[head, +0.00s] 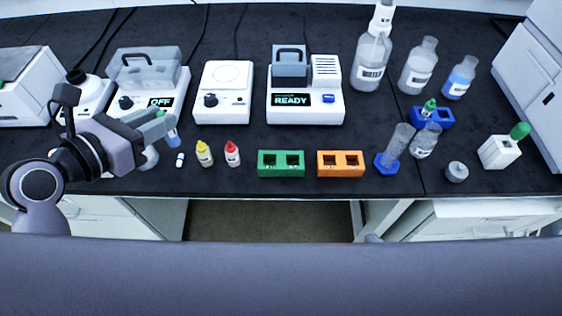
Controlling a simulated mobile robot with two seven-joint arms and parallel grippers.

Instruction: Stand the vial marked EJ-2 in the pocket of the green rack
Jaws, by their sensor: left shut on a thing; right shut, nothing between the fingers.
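The green rack (281,176) lies near the front edge of the bench, left of the orange rack. It has two dark pockets, and nothing stands in them. My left gripper (166,123) is at the left, above the bench, shut on a small vial with a bluish lower part (173,138). The fingers hide much of this vial, and no mark on it can be read. It is held well left of the green rack. A green-capped vial (428,107) stands in a blue rack (446,119) at the right; its mark is too small to read. My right gripper is out of view.
Yellow (204,154) and red (232,154) dropper bottles and a small white piece (180,159) stand between my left gripper and the green rack. The orange rack (341,174) is close on its right. The READY instrument (306,106) stands behind.

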